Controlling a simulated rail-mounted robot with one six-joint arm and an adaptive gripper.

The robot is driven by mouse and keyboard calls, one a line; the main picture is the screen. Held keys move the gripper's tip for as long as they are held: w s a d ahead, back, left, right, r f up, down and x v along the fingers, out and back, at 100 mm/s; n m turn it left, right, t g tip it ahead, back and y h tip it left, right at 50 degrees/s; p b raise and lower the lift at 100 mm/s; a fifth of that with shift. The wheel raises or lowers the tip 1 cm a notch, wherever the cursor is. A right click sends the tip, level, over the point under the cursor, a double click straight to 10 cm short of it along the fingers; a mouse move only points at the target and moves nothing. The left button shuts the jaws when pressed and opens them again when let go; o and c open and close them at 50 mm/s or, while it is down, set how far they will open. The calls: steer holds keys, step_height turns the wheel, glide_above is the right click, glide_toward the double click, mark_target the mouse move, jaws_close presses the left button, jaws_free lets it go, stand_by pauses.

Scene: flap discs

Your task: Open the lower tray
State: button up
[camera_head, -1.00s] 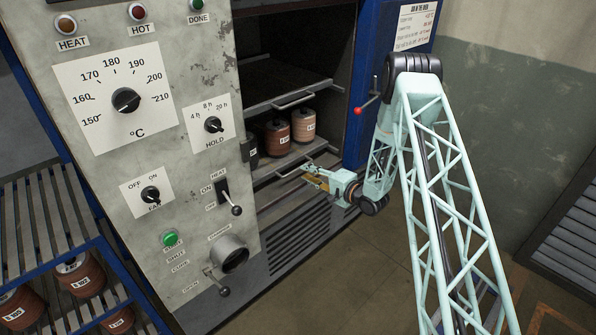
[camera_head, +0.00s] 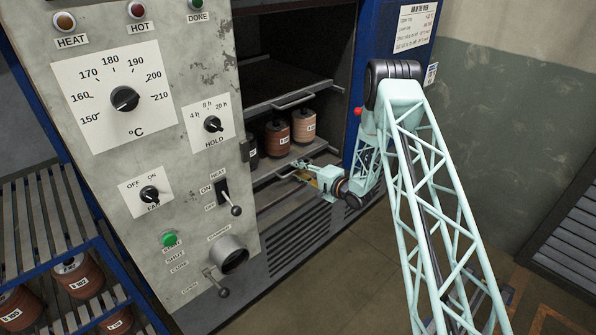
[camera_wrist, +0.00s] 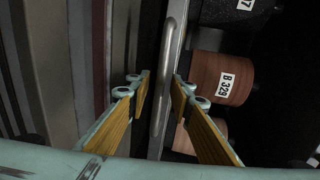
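The lower tray (camera_head: 267,173) sits inside the oven and carries several stacks of discs. Its bar handle (camera_wrist: 170,60) runs along the front edge and stands upright in the wrist view. My gripper (camera_wrist: 161,82) is open, with its fingers on either side of the handle in that view. I cannot tell whether either finger touches the bar. In the head view my gripper (camera_head: 308,172) is at the tray's front, covering part of the handle.
An upper tray (camera_head: 262,106) with its own handle is above. Brown stacks (camera_head: 277,138) stand on the lower tray. The control panel (camera_head: 150,150) is at left. A red-knobbed lever (camera_head: 358,111) is beside my arm. A rack (camera_head: 45,215) stands at far left.

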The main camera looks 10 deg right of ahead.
jaws_close()
